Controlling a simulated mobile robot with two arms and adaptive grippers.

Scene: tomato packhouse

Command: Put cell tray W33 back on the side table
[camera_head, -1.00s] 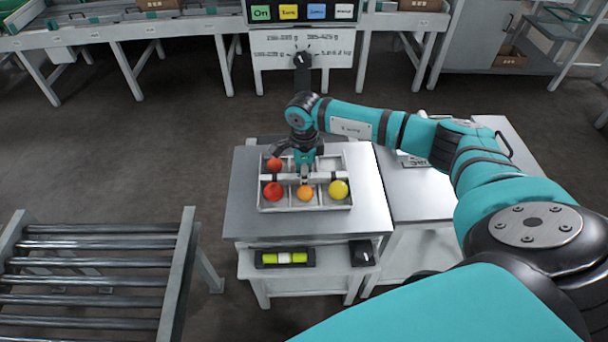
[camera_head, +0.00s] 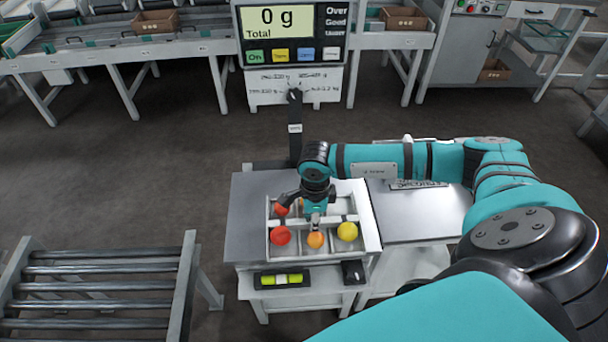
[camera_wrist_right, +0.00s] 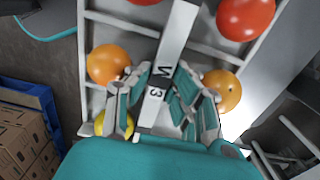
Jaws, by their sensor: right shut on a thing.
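Cell tray W33 (camera_head: 362,245) is a pale divided tray with red, orange and yellow tomatoes in its cells. It is over the steel scale platform (camera_head: 246,215), towards its right side. My right gripper (camera_head: 315,222) is shut on the tray's middle handle bar. In the right wrist view, my right gripper (camera_wrist_right: 160,100) has its fingers either side of the labelled bar (camera_wrist_right: 175,38), which shows a W and a 3. The scale display (camera_head: 277,19) reads 0 g; the gap under the tray is hard to see. The side table (camera_head: 425,215) stands right of the scale. My left gripper is not in view.
The display post (camera_head: 295,130) rises behind the scale. A green-yellow level (camera_head: 281,279) lies on the shelf below. A roller conveyor (camera_head: 100,285) stands at left.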

